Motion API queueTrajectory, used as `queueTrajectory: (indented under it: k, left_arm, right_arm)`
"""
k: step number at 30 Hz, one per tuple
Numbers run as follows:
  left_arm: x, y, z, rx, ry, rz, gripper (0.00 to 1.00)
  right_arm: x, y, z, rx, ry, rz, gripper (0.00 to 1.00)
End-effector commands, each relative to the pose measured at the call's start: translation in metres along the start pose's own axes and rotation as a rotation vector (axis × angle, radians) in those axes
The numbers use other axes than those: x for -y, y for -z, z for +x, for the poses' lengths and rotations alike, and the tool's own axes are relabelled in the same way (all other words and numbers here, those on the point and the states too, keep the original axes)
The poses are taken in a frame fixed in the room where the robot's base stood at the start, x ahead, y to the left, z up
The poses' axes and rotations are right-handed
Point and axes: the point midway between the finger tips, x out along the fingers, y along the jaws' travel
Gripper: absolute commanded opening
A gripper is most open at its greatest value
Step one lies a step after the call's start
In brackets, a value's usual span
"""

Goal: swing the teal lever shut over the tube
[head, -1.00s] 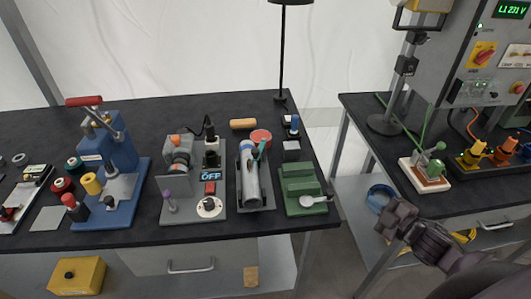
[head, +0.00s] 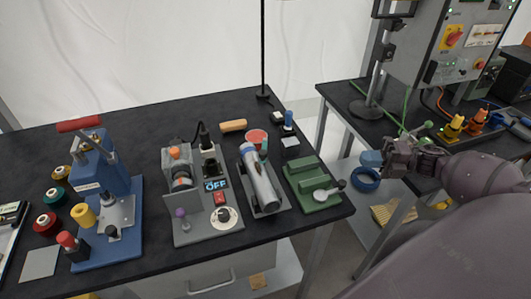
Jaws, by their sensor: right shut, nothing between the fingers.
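The grey tube (head: 262,184) lies in a grey cradle fixture (head: 273,211) on the dark bench, with a blue band at its far end. The teal lever (head: 264,146) shows as a small piece sticking up by the tube's far right side, in front of a red round part. It is too small to tell its exact angle, but it does not lie along the tube. My right gripper (head: 391,158) is shut and empty, to the right of the bench and well apart from the lever. My left gripper is not in view.
A lamp pole (head: 263,60) rises behind. A gap separates the two benches.

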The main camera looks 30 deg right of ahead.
Motion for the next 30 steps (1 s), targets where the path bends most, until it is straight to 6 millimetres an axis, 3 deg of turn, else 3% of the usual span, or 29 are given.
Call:
queueTrajectory:
  k: [8,30]
  left_arm:
    - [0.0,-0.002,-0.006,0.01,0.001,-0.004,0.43]
    - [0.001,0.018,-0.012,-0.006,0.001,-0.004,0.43]
  right_arm:
    - [-0.002,0.0,0.027,-0.005,-0.004,-0.002,0.0]
    - [-0.002,0.0,0.158,-0.003,-0.003,0.0,0.0]
